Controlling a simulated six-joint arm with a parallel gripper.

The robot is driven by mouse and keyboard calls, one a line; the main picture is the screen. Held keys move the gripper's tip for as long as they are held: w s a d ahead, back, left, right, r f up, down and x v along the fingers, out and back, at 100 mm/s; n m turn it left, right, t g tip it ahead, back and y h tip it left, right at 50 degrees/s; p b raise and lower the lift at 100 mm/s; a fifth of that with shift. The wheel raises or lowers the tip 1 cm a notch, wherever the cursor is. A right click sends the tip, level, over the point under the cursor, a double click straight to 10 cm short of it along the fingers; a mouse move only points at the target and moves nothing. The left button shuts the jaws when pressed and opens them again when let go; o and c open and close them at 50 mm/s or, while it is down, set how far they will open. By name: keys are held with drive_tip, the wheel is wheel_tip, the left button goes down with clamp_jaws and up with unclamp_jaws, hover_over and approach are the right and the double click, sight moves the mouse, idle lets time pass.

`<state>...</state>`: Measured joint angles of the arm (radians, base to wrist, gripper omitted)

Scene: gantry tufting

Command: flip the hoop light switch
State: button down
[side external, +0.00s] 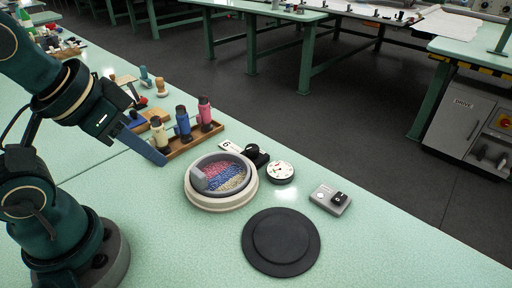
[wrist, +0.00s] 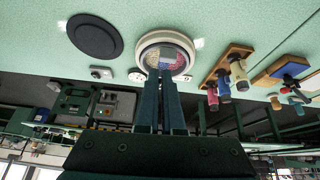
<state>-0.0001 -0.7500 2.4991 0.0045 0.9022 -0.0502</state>
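A small grey box with a black rocker (side external: 330,199), which looks like the switch, sits on the green table to the right of the round hoop. It also shows in the wrist view (wrist: 100,72), left of the hoop. The hoop (side external: 221,181) is a cream ring around pink, blue and yellow tufting; it also shows in the wrist view (wrist: 166,52), beyond my fingertips. My gripper (side external: 160,158) is above the table, left of the hoop and well away from the switch. Its fingers (wrist: 160,76) look shut, with nothing between them. Which way the rocker is tipped is too small to tell.
A black round disc (side external: 281,242) lies in front of the switch. A round white dial (side external: 280,172) and a black knob on a pale plate (side external: 257,154) sit behind the hoop. A wooden rack (side external: 190,139) holds coloured tufting tools. Bare table lies right of the disc.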

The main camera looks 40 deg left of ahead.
drive_tip(key=w+d+r+n+t, duration=0.1)
drive_tip(key=w+d+r, duration=0.1)
drive_tip(key=w+r, duration=0.35)
drive_tip(key=w+d+r+n+t, duration=0.1)
drive_tip(key=w+d+r+n, duration=0.15)
drive_tip(key=w, duration=0.65)
drive_tip(key=w+d+f+m, duration=0.2)
drive_tip(key=d+f, duration=0.2)
drive_tip(key=d, duration=0.4)
drive_tip(key=w+d+f+m, duration=0.2)
drive_tip(key=d+f, duration=0.2)
drive_tip(key=d, duration=0.3)
drive_tip(key=shift+w+d+f+g, duration=0.2)
drive_tip(key=shift+d+g, duration=0.15)
drive_tip(key=shift+g, duration=0.05)
hover_over(340, 196)
drive_tip(key=s, duration=0.2)
wheel_tip(340, 196, down, 8)
drive_tip(key=shift+r, duration=0.1)
wheel_tip(340, 196, down, 3)
drive_tip(key=shift+s+f, duration=0.1)
drive_tip(key=shift+f, duration=0.1)
drive_tip(key=shift+s+f, duration=0.1)
drive_tip(key=shift+f, duration=0.45)
